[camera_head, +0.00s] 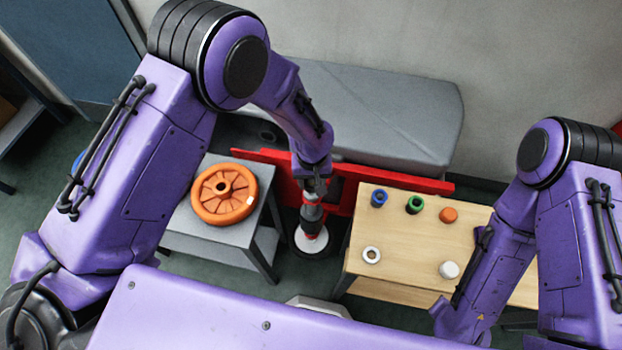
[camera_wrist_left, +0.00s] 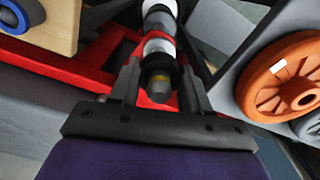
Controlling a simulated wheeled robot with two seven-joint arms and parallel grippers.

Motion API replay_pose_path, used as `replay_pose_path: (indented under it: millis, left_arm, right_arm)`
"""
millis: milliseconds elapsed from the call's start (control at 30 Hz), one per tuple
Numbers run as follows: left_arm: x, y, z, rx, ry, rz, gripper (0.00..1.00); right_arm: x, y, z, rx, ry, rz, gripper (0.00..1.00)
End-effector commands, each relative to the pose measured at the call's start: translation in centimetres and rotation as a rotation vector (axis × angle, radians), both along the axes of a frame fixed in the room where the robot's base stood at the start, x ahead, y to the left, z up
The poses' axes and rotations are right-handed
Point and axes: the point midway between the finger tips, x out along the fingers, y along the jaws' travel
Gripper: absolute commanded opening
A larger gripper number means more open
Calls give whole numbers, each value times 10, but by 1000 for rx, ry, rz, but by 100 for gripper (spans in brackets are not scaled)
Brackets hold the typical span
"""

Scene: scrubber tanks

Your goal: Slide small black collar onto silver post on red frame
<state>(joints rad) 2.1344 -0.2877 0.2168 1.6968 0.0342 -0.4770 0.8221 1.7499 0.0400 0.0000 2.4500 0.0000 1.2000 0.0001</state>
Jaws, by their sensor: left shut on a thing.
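The red frame (camera_head: 400,180) lies low between two tables, and the silver post (camera_wrist_left: 158,84) rises from it. My left gripper (camera_head: 313,188) reaches down over the post; in the wrist view its two fingers (camera_wrist_left: 159,72) stand on either side of it. The fingers are shut on the small black collar (camera_wrist_left: 161,66), which is mostly hidden between them. The collar appears to be around the post, whose rounded grey tip sticks out toward the camera. How far down the collar sits I cannot tell. My right gripper is not in view.
An orange wheel (camera_head: 223,194) lies on the grey table (camera_head: 184,226) at the left. The wooden table (camera_head: 410,239) at the right holds a blue ring (camera_head: 379,198), a green-and-black ring (camera_head: 414,204), an orange piece (camera_head: 448,214) and white pieces. A grey padded block (camera_head: 378,112) stands behind.

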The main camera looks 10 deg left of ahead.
Motion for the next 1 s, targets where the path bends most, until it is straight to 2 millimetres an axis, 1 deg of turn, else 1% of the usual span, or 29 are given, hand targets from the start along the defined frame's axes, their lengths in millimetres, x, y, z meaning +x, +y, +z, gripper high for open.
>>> replay_pose_path:
  millis: [233,267,300,333,1000]
  left_arm:
    - [0,0,0,-1,-1,0,10]
    - [0,0,0,-1,-1,0,57]
    - [0,0,0,-1,-1,1,70]
    - [0,0,0,-1,-1,0,77]
    - [0,0,0,0,0,1,77]
  right_arm:
    - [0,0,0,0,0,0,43]
    - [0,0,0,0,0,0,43]
    - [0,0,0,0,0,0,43]
    - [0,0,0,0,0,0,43]
    - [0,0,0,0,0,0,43]
